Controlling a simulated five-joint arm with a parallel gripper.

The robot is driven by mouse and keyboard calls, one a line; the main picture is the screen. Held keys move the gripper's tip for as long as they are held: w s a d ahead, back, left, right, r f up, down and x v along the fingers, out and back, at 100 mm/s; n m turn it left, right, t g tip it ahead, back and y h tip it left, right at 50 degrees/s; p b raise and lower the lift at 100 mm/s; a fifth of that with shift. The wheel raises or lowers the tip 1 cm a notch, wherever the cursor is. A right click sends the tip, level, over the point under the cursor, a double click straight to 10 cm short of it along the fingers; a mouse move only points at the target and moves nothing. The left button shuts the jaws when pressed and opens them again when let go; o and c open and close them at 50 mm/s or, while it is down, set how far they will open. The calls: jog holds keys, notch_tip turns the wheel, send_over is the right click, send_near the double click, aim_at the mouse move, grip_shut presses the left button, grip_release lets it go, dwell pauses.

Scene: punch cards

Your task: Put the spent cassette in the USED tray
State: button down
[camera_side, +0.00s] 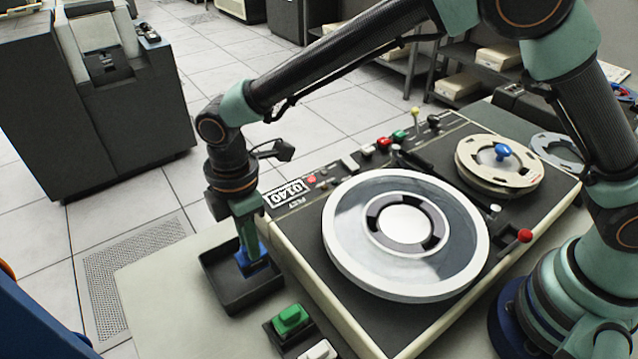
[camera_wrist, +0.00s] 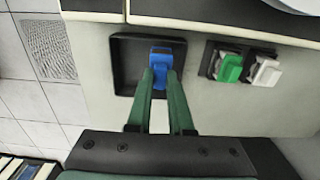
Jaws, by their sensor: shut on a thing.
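My gripper (camera_side: 248,240) points down over the black tray at the bench's left edge and is shut on a blue cassette (camera_side: 258,267). In the wrist view, the blue cassette (camera_wrist: 160,62) sits between the tips of my green fingers (camera_wrist: 160,78). The cassette is inside the outline of the black square tray (camera_side: 213,285), which also shows in the wrist view (camera_wrist: 124,65). I cannot tell whether the cassette touches the tray floor. No USED label is readable on the tray.
A green cassette (camera_side: 289,317) and a white one (camera_side: 318,350) sit in dark holders just right of the tray. The tape machine (camera_side: 300,240), with a large reel (camera_side: 405,235), stands beyond them. Bare bench surface lies left of the tray.

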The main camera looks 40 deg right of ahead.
jog(key=shift+f, duration=1.7)
dwell(0.4)
jog(key=c, duration=0.7)
grip_release()
jog(key=shift+c, duration=1.1)
jog(key=shift+r, duration=4)
jog(key=shift+d, duration=0.1)
